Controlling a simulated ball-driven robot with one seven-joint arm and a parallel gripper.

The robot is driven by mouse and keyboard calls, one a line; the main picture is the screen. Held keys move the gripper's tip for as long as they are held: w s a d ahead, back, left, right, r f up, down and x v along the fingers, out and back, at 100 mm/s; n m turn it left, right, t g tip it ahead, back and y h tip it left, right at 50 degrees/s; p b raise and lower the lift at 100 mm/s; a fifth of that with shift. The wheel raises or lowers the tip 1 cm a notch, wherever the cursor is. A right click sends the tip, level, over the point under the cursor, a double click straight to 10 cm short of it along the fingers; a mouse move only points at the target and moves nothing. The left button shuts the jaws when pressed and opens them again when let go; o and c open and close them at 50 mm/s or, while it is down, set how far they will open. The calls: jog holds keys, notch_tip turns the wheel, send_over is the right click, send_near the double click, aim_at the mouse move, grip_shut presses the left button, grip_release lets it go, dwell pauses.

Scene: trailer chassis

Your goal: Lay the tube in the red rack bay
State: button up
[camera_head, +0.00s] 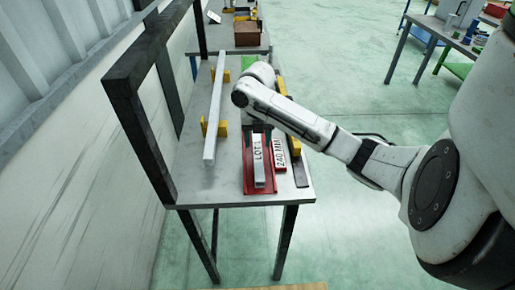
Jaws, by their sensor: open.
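A short pale square tube (259,172) with black lettering, seemingly "LOT", lies lengthwise in the red rack bay (249,187) at the front of the table. Its near end is visible; its far end runs up to my gripper (258,129). My gripper points down over the far part of the bay. Its dark fingers are open, one on each side of the tube's far end. Whether they touch the tube is too small to tell. A longer pale tube (214,105) rests on yellow supports (221,128) to the left.
A red plate (281,155) marked "240 MM" and a dark bar (297,163) lie right of the bay. A black frame post (140,120) stands at the table's left edge. Other benches (440,30) stand farther back. The table's front left corner is bare.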

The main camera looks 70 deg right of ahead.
aim_at(257, 150)
notch_tip(257, 150, up, 8)
jog(key=shift+f, duration=0.15)
dwell(0.3)
